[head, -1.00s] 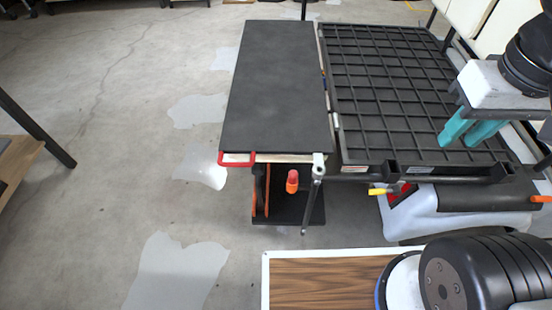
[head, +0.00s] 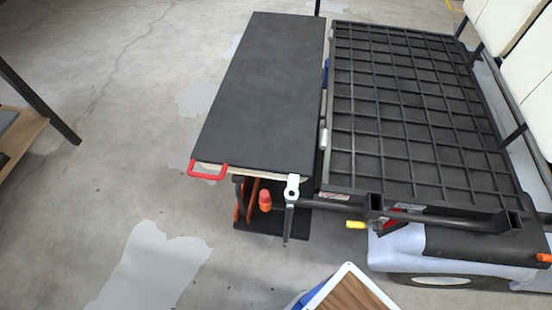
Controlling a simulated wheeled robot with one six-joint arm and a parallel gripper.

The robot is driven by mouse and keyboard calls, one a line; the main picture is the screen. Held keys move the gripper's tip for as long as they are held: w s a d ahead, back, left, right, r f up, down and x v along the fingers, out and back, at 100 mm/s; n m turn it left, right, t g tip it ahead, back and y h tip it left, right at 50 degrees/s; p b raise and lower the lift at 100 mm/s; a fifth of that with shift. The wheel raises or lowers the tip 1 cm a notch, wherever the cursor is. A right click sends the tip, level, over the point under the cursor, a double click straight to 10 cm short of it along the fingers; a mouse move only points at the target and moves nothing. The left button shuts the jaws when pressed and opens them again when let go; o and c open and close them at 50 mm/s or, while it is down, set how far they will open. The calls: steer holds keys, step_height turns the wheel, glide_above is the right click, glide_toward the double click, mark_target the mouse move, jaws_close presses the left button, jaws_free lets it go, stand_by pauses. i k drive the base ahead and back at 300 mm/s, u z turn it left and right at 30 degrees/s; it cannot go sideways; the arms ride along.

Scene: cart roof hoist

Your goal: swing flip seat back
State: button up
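A long flat black panel (head: 262,95) with a red handle (head: 208,171) on its near left corner lies about level along the left side of a black ribbed grid deck (head: 415,110). I cannot tell for certain which of these is the flip seat back. A grey lever or bracket (head: 291,190) hangs at the panel's near right corner. A red-orange knob (head: 265,200) shows beneath the panel. My gripper is out of view.
The cart's grey body and wheel (head: 440,281) are below the deck at the right. Cream cushions (head: 500,25) stand at the upper right. A yellow-ended lever (head: 356,225) sticks out below the deck. A wooden table (head: 22,135) is at far left; the floor between is open.

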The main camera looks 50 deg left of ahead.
mark_target(261, 122)
steer(key=z, duration=0.45)
steer(key=i, duration=0.2)
steer(key=u, duration=2.9)
